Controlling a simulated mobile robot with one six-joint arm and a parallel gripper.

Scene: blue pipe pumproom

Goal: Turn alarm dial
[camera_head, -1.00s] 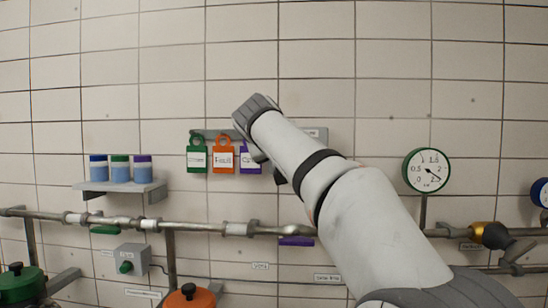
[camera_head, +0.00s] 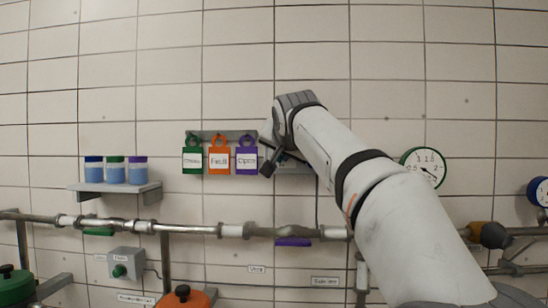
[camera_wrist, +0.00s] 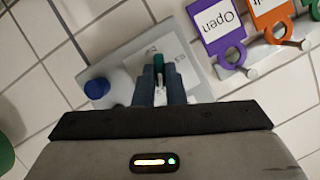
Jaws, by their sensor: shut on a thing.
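In the wrist view, a small teal dial (camera_wrist: 159,62) stands out from a light grey panel (camera_wrist: 185,55) on the tiled wall. My gripper (camera_wrist: 160,75) is shut on this dial, its dark fingers on either side. A blue round knob (camera_wrist: 97,88) sits on the panel's other end, clear of the fingers. In the head view, my gripper (camera_head: 268,158) is at the wall just right of the hanging tags, and my arm hides most of the panel and the dial. Any marking under the dial is too small to read.
Green, orange and purple tags (camera_head: 246,160) hang close beside my gripper. A shelf (camera_head: 120,192) with three jars is at left. A pipe (camera_head: 190,228) runs below, with a grey box with green knob (camera_head: 125,262) under it. A gauge (camera_head: 428,166) is at right.

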